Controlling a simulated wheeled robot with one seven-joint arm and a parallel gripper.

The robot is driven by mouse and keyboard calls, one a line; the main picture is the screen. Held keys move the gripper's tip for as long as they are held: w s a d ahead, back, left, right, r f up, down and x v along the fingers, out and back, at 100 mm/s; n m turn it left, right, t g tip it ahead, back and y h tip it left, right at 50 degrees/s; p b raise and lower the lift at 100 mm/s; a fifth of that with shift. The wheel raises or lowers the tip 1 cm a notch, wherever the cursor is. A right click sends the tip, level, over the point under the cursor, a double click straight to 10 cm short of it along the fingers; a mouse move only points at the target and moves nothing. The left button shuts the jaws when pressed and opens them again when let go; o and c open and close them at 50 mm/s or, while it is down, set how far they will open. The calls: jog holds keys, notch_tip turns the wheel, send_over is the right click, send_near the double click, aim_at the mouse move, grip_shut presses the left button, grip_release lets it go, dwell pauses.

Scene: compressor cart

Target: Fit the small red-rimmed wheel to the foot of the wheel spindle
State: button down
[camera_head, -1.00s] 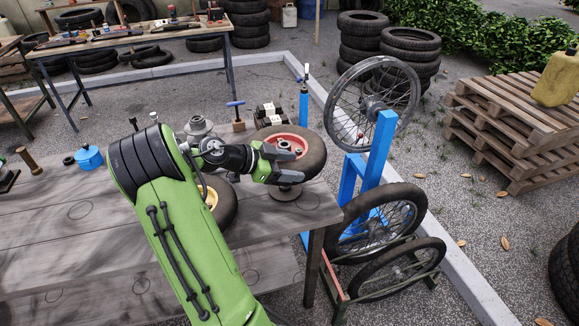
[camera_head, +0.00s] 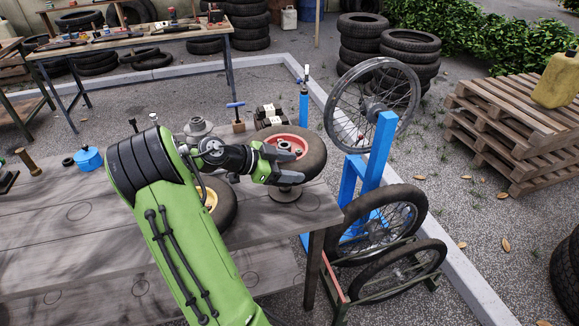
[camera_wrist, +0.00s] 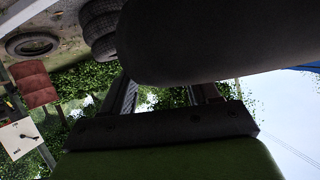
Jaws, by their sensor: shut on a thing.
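The small red-rimmed wheel (camera_head: 314,158), with a black tyre and a pale hub, is tilted in the head view above the right end of the wooden table. My gripper (camera_head: 277,165) is shut on its near left side. In the wrist view the dark tyre (camera_wrist: 220,40) fills the top middle, beyond my fingers (camera_wrist: 168,95). A round flat foot (camera_head: 286,193) shows on the table below the wheel. I cannot tell whether it belongs to the spindle or whether the wheel touches it; the wheel and gripper hide what is above it.
A yellow-rimmed wheel (camera_head: 221,205) lies partly behind my arm on the table (camera_head: 270,222). A grey stepped hub (camera_head: 198,130) and a blue-handled tool (camera_head: 237,118) stand farther back. A blue stand (camera_head: 378,150) with a spoked wheel (camera_head: 335,110) rises right of the table edge.

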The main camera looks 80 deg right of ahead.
jog(key=shift+f+b, duration=2.55)
jog(key=shift+b, duration=0.45)
jog(key=shift+f, duration=2.4)
jog(key=shift+c, duration=1.2)
grip_release()
jog(key=shift+o, duration=1.2)
jog(key=shift+f, duration=0.2)
jog(key=p+v, duration=0.1)
jog(key=v, duration=0.6)
jog(key=shift+p, duration=0.3)
jog(key=p+v, duration=0.5)
jog(key=v, duration=1.1)
jog(key=shift+p, duration=0.3)
